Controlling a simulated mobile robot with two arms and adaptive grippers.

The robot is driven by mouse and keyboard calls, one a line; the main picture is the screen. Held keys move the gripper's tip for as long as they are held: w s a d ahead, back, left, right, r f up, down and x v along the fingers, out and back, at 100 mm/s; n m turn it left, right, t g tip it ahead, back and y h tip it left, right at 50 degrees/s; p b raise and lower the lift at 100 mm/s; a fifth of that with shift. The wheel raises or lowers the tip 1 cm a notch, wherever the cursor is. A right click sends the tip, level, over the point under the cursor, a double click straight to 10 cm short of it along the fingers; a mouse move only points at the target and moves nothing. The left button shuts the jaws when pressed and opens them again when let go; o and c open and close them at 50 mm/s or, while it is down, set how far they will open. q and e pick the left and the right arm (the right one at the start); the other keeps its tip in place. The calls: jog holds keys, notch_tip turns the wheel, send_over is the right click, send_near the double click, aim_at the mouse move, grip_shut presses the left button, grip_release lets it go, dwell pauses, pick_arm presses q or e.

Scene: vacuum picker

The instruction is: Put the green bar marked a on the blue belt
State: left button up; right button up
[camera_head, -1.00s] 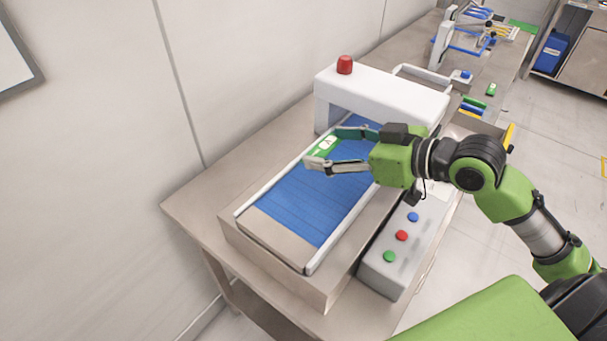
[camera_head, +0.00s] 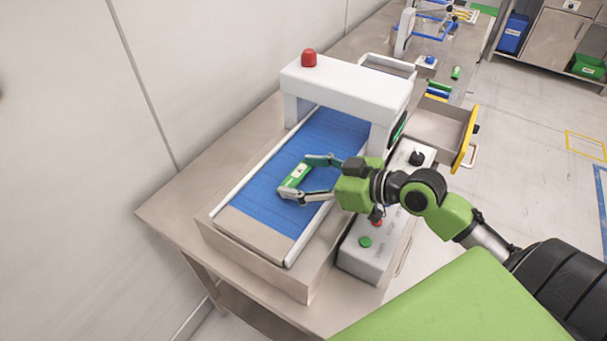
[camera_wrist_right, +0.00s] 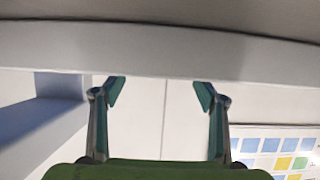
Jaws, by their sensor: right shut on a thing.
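The green bar (camera_head: 292,181) with a white label is in the head view, over the middle of the blue belt (camera_head: 262,202). The mark on its label is too small to read. My right gripper (camera_head: 297,176) is shut on the bar, one finger at each end. I cannot tell whether the bar touches the belt or hangs just above it. In the right wrist view both fingers (camera_wrist_right: 160,90) show apart, and the bar cannot be made out between them. My left gripper is not in view.
A white arch (camera_head: 345,85) with a red lamp (camera_head: 309,58) spans the belt's far end. A button box (camera_head: 366,262) stands right of the belt, under my right arm. Behind it is an open drawer (camera_head: 440,128), with several coloured bars near it. The belt's near end is clear.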

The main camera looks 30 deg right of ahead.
jog(key=shift+f, duration=0.2)
jog(key=o, duration=1)
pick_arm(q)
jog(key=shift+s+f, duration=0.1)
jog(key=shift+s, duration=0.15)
pick_arm(e)
jog(key=shift+o, duration=0.2)
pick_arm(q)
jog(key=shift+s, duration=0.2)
pick_arm(e)
jog(key=shift+r, duration=0.1)
jog(key=shift+r, duration=0.25)
jog(key=shift+s+d+f, duration=0.15)
jog(key=b+v, duration=0.2)
jog(key=v, duration=0.8)
jog(key=shift+s, duration=0.2)
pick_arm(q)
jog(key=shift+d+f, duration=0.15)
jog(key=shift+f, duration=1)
pick_arm(e)
jog(key=shift+s+d+r, duration=0.2)
jog(key=shift+s+r, duration=0.2)
jog(key=shift+s, duration=0.05)
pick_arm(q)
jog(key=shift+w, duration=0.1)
